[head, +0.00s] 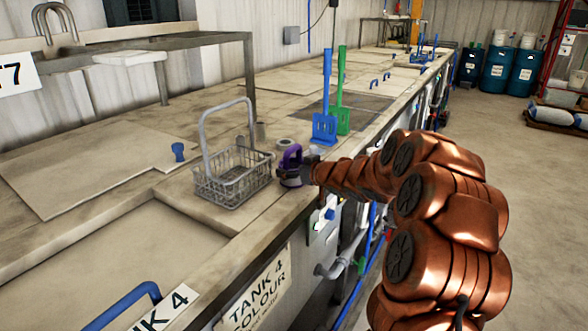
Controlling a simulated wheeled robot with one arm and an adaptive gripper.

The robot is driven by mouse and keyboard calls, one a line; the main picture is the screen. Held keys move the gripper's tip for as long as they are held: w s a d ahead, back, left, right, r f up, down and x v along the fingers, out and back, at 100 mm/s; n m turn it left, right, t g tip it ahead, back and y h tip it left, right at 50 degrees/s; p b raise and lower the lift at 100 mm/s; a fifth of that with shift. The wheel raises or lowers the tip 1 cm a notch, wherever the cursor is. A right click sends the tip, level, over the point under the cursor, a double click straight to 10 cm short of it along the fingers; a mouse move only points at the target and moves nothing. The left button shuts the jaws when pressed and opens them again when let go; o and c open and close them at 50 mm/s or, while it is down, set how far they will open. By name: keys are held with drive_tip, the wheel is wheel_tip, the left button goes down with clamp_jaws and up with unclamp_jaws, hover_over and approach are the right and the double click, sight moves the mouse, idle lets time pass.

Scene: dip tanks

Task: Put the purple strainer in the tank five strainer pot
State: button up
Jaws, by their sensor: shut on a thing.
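The purple strainer (291,155) is at the end of my arm, close to the tank line's front edge and just right of the wire basket. My gripper (298,172) is shut on it, though the fingers are small and partly hidden by the wrist. I cannot tell whether the strainer touches the surface below. A small grey round piece (284,142) lies just behind it, and a small grey cup (260,131) stands behind the basket. I cannot tell whether either is the tank five strainer pot; no tank five label is readable.
A grey wire basket (233,181) with a tall handle stands left of my gripper. Blue (325,128) and green (343,120) paddles stand upright behind it. A blue knob (178,151) is on the lid at left. Pipes and valves line the tank front, with open floor at right.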

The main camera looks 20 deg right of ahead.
drive_tip(key=shift+f, duration=0.15)
drive_tip(key=o, duration=0.9)
drive_tip(key=shift+r, duration=0.25)
drive_tip(key=v, duration=1.2)
drive_tip(key=shift+f+b, duration=0.1)
drive_tip(key=shift+b, duration=0.3)
drive_tip(key=shift+w, duration=0.1)
